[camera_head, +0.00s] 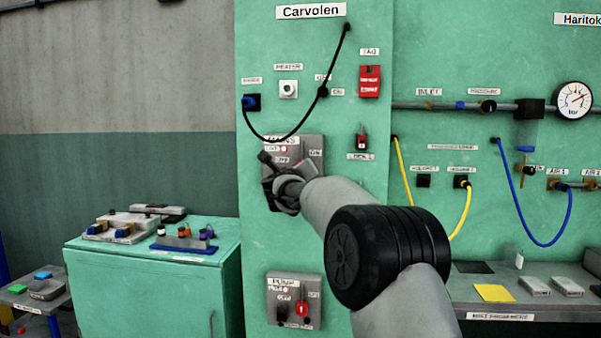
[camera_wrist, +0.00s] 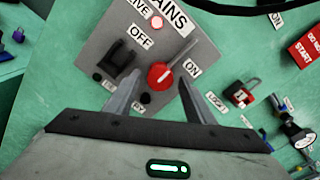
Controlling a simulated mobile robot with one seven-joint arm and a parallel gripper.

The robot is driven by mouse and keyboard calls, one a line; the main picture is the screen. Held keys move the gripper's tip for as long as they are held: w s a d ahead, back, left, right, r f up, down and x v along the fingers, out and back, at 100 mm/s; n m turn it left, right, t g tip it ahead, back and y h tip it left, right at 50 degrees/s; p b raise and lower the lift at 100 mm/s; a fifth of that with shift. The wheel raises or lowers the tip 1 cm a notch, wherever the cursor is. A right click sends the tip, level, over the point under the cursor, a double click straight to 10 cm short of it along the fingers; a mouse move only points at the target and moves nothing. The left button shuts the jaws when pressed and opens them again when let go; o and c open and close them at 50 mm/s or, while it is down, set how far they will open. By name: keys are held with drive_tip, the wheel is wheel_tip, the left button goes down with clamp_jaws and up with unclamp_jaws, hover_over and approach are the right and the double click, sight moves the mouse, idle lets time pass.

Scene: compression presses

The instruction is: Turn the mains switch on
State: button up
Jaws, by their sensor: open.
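The grey mains panel (camera_head: 312,148) is mounted on the green press front under the Carvolen sign. In the wrist view the panel (camera_wrist: 97,48) looks tilted. Its red rotary switch (camera_wrist: 160,75) has a pale mark and a grey bar reaching up and right, between the OFF and ON labels. I cannot tell its exact setting. My gripper (camera_wrist: 159,84) is open, its two fingers on either side of the red switch; contact is unclear. In the head view my gripper (camera_head: 272,176) covers much of the panel and hides the switch.
A black block (camera_wrist: 121,54) stands out left of the switch, and a pinkish LIVE lamp (camera_wrist: 157,22) sits above. A red padlock (camera_head: 361,139) hangs to the right. A black cable (camera_head: 285,140) loops above the panel. The pump panel (camera_head: 294,300) is below.

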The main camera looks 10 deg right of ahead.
drive_tip(key=b+v, duration=0.1)
drive_tip(key=v, duration=1.6)
drive_tip(key=shift+s, duration=0.25)
drive_tip(key=shift+a, duration=0.15)
